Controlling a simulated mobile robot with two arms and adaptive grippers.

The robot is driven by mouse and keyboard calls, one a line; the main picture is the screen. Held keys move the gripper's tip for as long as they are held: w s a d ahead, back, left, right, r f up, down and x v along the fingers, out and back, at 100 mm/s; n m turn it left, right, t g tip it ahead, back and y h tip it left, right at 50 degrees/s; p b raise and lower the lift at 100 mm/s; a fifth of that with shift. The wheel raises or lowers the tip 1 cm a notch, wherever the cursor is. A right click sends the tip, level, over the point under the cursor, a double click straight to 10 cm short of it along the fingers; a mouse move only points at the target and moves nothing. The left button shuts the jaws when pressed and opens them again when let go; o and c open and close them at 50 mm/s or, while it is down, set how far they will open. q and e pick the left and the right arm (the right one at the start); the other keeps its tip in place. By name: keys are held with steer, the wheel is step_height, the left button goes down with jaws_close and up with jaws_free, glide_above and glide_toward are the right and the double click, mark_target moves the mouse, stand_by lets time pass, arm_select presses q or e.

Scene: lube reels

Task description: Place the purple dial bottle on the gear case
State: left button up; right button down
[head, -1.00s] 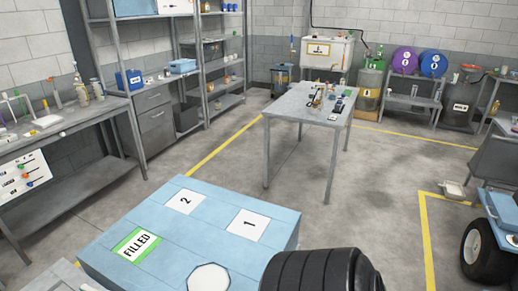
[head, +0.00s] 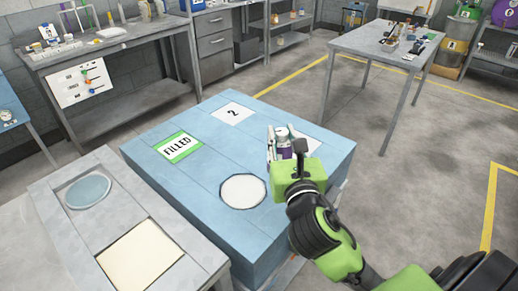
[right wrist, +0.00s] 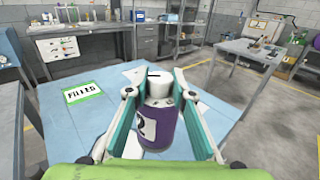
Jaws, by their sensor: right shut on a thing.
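The purple dial bottle (head: 284,151), with a white cap, is held upright between the fingers of my right gripper (head: 286,143). In the right wrist view the bottle (right wrist: 158,127) shows a white label with a dark mark, and the fingers close on it from both sides. Below is a large blue case (head: 205,150), which I take for the gear case. Its top has a green-edged FILLED label (head: 178,147), a label 2 (head: 233,113), a mostly hidden label and a pale round patch (head: 243,191). The bottle appears above the case top. My left gripper is out of view.
A grey bench (head: 60,232) with a round recess (head: 88,190) and a cream square (head: 140,256) stands at front left. A grey table (head: 365,42) with small items is at back right. A workbench (head: 110,50) lines the left wall. Floor right of the case is clear.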

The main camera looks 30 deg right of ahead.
steer(key=w+d+f+b, duration=0.1)
steer(key=w+d+f, duration=0.6)
steer(key=w+f, duration=0.3)
steer(key=shift+d+f, duration=0.2)
steer(key=shift+f, duration=0.9)
steer(key=shift+w+b, duration=0.1)
steer(key=shift+b, duration=0.2)
steer(key=shift+f, duration=0.2)
steer(key=c, duration=1.8)
jaws_free()
steer(key=shift+o, duration=0.2)
